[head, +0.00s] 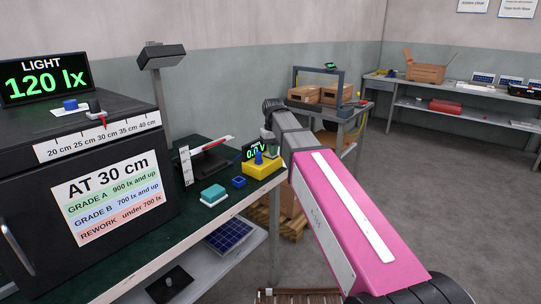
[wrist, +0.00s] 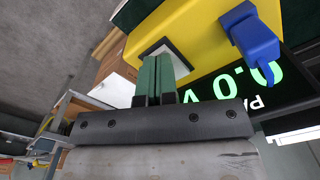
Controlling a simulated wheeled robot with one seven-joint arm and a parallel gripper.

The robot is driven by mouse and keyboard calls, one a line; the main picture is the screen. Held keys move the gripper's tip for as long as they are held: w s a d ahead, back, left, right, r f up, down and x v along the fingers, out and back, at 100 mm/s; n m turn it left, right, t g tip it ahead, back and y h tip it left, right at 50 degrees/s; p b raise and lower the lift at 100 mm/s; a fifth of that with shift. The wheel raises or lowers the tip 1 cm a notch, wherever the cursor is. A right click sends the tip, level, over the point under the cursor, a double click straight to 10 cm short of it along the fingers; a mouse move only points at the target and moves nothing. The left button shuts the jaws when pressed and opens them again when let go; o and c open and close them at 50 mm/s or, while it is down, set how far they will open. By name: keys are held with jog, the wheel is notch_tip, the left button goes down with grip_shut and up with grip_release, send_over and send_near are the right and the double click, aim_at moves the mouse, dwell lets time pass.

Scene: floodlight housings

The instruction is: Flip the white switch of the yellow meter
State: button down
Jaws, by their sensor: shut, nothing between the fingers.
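The yellow meter (head: 262,170) sits near the right end of the green bench, with a blue knob (head: 258,157) and a dark display reading 0.0 V. In the wrist view the meter's yellow body (wrist: 200,30) fills the top, with the blue knob (wrist: 252,38) at right. A black-framed switch (wrist: 178,50) with a white part (wrist: 153,48) shows on the yellow face. My gripper (wrist: 157,62) is shut, its green fingertips right at this switch and covering part of it. I cannot tell whether they touch it. In the head view my gripper (head: 268,137) is just above the meter, partly hidden.
A teal block (head: 213,193) and a small blue block (head: 239,182) lie left of the meter. A black stand with a red-and-white bar (head: 208,155) is behind them. A dark cabinet (head: 90,150) fills the left. The floor at right is clear.

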jog(key=shift+f, duration=0.1)
jog(key=shift+r, duration=3.5)
